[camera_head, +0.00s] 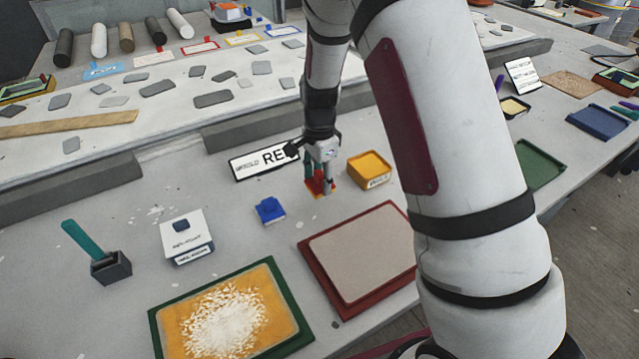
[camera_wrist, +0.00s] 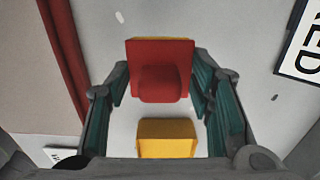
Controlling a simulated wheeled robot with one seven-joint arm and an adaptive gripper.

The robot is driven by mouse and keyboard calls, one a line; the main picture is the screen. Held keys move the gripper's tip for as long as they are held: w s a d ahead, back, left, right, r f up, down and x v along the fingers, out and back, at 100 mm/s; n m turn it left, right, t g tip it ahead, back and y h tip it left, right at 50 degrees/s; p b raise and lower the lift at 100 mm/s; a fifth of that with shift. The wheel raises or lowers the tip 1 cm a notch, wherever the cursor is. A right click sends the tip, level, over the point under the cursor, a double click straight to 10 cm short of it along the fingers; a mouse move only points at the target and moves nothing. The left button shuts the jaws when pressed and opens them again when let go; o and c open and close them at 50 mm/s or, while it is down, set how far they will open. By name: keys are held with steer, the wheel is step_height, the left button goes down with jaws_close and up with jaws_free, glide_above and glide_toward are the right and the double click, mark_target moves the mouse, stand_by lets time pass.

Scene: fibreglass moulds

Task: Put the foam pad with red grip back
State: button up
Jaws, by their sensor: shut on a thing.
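The foam pad with red grip (camera_head: 315,187) is at my gripper (camera_head: 320,180) in the head view, left of the yellow box. In the wrist view the pad (camera_wrist: 160,60) shows a red top, a raised red grip and a yellow edge, between the teal fingers of my gripper (camera_wrist: 160,85). My gripper is shut on it. Whether the pad touches the table is unclear. A white sign (camera_head: 262,160), partly hidden, reads "RE" in the head view and ends in "ED" in the wrist view (camera_wrist: 303,45).
Close right of my gripper stands a yellow box (camera_head: 370,165), also in the wrist view (camera_wrist: 167,145). A blue block with grip (camera_head: 269,211) lies left. A red-framed mould (camera_head: 315,270) and a green-framed mould (camera_head: 155,335) lie in front. A raised ledge (camera_head: 235,135) runs behind.

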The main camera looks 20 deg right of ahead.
mark_target(319, 185)
steer(key=shift+w+d+f, duration=0.1)
steer(key=shift+w+d, duration=0.15)
steer(key=shift+w, duration=0.6)
steer(key=shift+s+f, duration=0.1)
steer(key=shift+f, duration=1.6)
steer(key=shift+f, duration=0.15)
steer(key=o, duration=1.2)
steer(key=shift+o, duration=0.2)
